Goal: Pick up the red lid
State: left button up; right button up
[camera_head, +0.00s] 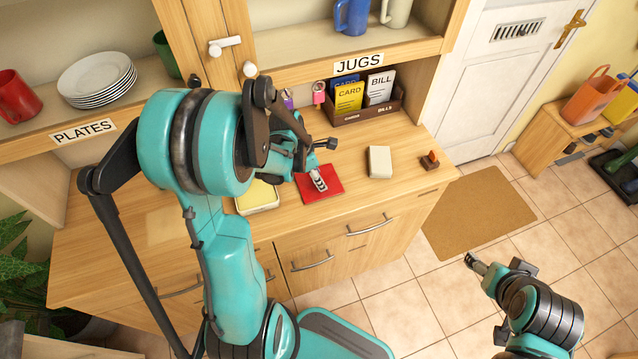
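The red lid (334,188) is a flat red square lying on the wooden counter, near its front edge. My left gripper (323,162) is above it, with one finger over the lid and the other spread away toward the back right. The fingers are apart and hold nothing that I can see. The near finger hides part of the lid, and I cannot tell if it touches. My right gripper (474,263) is at the lower right, over the tiled floor and away from the counter; its fingers are too small to read.
A pale yellow box (258,199) lies left of the lid, partly behind my arm. A cream block (380,162) and a small brown object (430,161) sit to the right. A card holder (366,108) stands behind. Counter between lid and cream block is clear.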

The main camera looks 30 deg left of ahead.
pick_arm(q)
grip_shut()
jog(key=shift+r, duration=0.15)
